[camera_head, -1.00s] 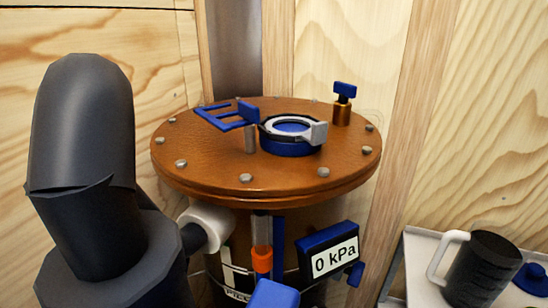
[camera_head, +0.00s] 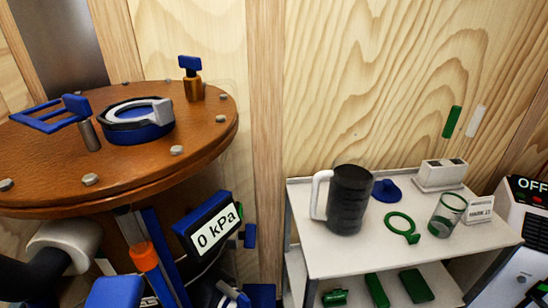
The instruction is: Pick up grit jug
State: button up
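A dark, ribbed jug with a white handle (camera_head: 347,201), which I take to be the grit jug, stands upright on the top shelf of a white cart (camera_head: 448,250). Its handle is on its left side. Nothing is touching it from my side. My gripper is not in view.
A blue lid-like piece (camera_head: 386,191), a green ring (camera_head: 402,223), a clear green-rimmed cup (camera_head: 447,215) and a white box (camera_head: 440,174) share the cart top. Green items lie on the lower shelf. A large brown-lidded tank (camera_head: 200,135) with a 0 kPa gauge (camera_head: 208,231) stands left.

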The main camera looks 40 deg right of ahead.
aim_at(353, 177)
jog(key=k+l+u, duration=0.35)
jog(key=l, duration=0.15)
jog(key=k+l+u, duration=0.25)
jog(key=l+u, duration=0.15)
jog(key=k+l+u, duration=0.35)
jog(key=k+l, duration=0.05)
jog(key=l, duration=0.05)
